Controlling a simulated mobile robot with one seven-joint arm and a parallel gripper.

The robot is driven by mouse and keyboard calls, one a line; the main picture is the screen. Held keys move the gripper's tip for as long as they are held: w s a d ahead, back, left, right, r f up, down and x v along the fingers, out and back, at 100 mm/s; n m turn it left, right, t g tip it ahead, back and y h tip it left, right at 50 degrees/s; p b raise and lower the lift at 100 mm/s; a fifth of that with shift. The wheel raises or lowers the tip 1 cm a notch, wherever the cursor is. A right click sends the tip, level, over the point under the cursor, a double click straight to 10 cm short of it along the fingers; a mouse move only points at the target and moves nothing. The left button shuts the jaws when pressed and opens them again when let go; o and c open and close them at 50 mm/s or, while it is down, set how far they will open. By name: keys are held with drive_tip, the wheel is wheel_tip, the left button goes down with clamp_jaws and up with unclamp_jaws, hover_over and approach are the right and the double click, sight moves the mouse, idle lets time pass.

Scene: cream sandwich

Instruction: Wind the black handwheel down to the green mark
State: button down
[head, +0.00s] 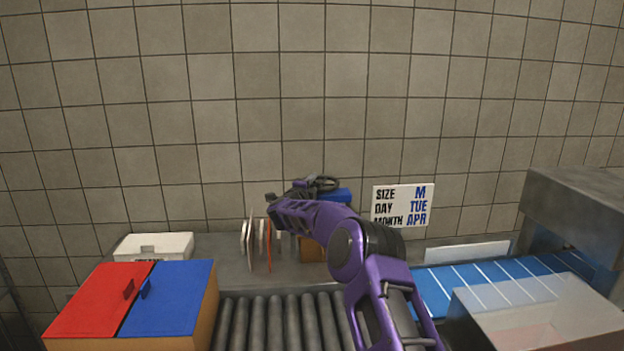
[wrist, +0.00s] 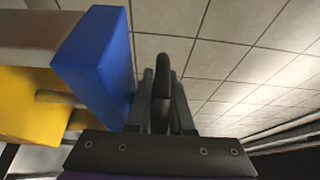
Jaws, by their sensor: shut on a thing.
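The black handwheel (head: 328,183) shows in the head view just above my arm, beside a blue block (head: 340,195). In the wrist view the handwheel's dark rim (wrist: 161,95) stands edge-on between my two fingers. My gripper (wrist: 162,105) is shut on this rim. In the head view my gripper (head: 296,190) is at the wheel's left, partly hidden by my own arm. The blue block (wrist: 95,62) is close to the left of my fingers in the wrist view, with a yellow part (wrist: 30,100) beyond it. I cannot see the green mark.
Upright thin plates (head: 250,243) stand left of my arm. A white bin (head: 153,246), red lid (head: 99,298) and blue lid (head: 168,297) are at left. Rollers (head: 277,320) lie in front. A sign (head: 402,205) hangs behind.

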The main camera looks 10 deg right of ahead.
drive_tip(key=shift+w+m+g+h, duration=0.15)
drive_tip(key=shift+m+g+h, duration=0.5)
drive_tip(key=shift+h, duration=0.35)
drive_tip(key=c, duration=1.1)
unclamp_jaws()
drive_tip(key=b+v, duration=0.1)
drive_tip(key=v, duration=1.6)
drive_tip(key=shift+s+b, duration=0.3)
drive_tip(key=shift+b, duration=0.1)
